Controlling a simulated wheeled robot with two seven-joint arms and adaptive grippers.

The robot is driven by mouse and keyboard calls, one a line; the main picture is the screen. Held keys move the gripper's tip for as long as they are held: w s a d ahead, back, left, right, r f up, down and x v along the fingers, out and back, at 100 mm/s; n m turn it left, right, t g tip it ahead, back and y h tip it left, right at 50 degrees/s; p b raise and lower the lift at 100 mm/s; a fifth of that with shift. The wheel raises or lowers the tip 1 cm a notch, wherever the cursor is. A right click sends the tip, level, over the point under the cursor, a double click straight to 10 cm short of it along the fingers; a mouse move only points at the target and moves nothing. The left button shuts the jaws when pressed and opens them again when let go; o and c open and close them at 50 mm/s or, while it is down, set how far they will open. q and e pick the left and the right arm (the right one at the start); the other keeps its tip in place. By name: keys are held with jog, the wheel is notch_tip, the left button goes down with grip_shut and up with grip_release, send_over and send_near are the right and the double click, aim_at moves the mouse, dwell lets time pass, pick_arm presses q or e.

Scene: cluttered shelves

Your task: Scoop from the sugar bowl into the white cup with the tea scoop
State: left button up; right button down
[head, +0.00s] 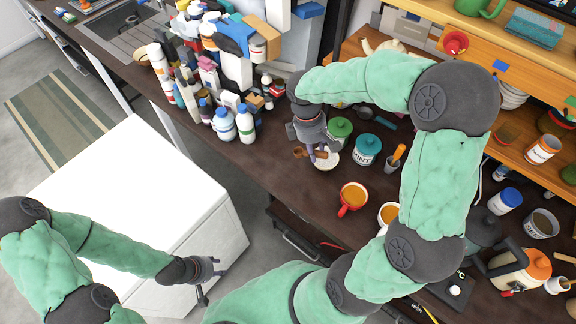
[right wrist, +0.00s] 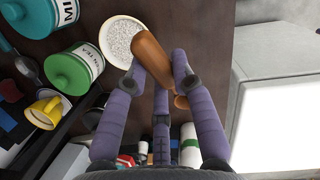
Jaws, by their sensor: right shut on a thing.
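The sugar bowl (head: 325,164) is a small white bowl on the dark counter. In the right wrist view the bowl (right wrist: 122,40) is full of white grains. My right gripper (head: 318,150) is over the bowl and shut on the brown tea scoop (head: 299,153). The scoop (right wrist: 150,58) is between the fingers (right wrist: 157,68) in the right wrist view, overlapping the bowl's edge; whether it touches the sugar I cannot tell. A white cup (head: 386,215) with amber contents is partly hidden behind my right arm. My left gripper (head: 208,276) is low by the white block, apparently open and empty.
A red mug (head: 352,196) stands between bowl and cup. Bottles (head: 223,124) crowd the left. Bare counter lies left of the bowl.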

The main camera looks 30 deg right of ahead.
jog(key=n+h+p, duration=0.1)
jog(key=n+p, duration=0.1)
send_over(339, 158)
notch_tip(339, 158, down, 3)
jog(key=g+h+b, duration=0.1)
jog(key=b, duration=0.1)
jog(key=shift+b, duration=0.3)
jog(key=f+g+h+b, duration=0.1)
jog(key=w+a+f+h+b, duration=0.1)
jog(key=shift+g+b, duration=0.4)
jog(key=f+b, duration=0.3)
jog(key=shift+w+a+f, duration=0.15)
jog(key=shift+a+f, duration=0.1)
jog(key=shift+a, duration=0.1)
jog(key=shift+f, duration=0.1)
